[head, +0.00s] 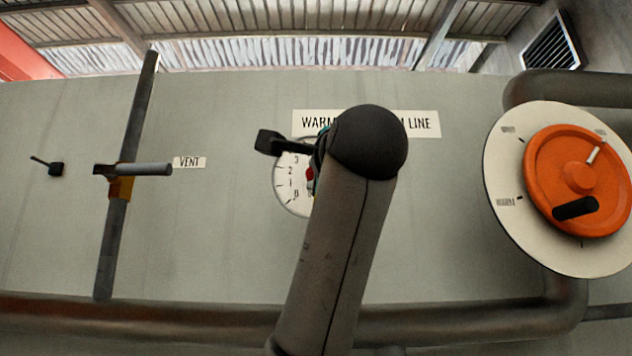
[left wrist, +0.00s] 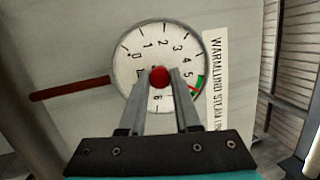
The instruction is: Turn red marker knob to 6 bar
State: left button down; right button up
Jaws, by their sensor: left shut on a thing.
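The round white gauge (left wrist: 130,80) fills the middle of the left wrist view, with black numbers, a green band on its right side and a thin red mark by the band's lower end. The red knob (left wrist: 159,77) sits at the dial's centre. My left gripper (left wrist: 161,80) is shut on this knob, one finger on each side. In the head view, the left part of the gauge (head: 283,186) and a bit of the red knob (head: 309,174) show. My left arm hides the rest, with the fingers. My right gripper is not in view.
A label plate (head: 424,123) is above the gauge. An orange handwheel (head: 552,165) on a white disc stands at the right. A lever (head: 150,169) on a vertical bar and a VENT label (head: 190,162) are at the left. A pipe (head: 140,315) runs below.

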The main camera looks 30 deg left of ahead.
pick_arm(q)
jog(key=shift+m+b, duration=0.4)
jog(key=shift+m, duration=0.4)
jog(key=c, duration=0.6)
grip_release()
jog(key=shift+t, duration=0.3)
jog(key=b+v, duration=0.6)
jog(key=v, duration=0.9)
jog(key=shift+d, duration=0.15)
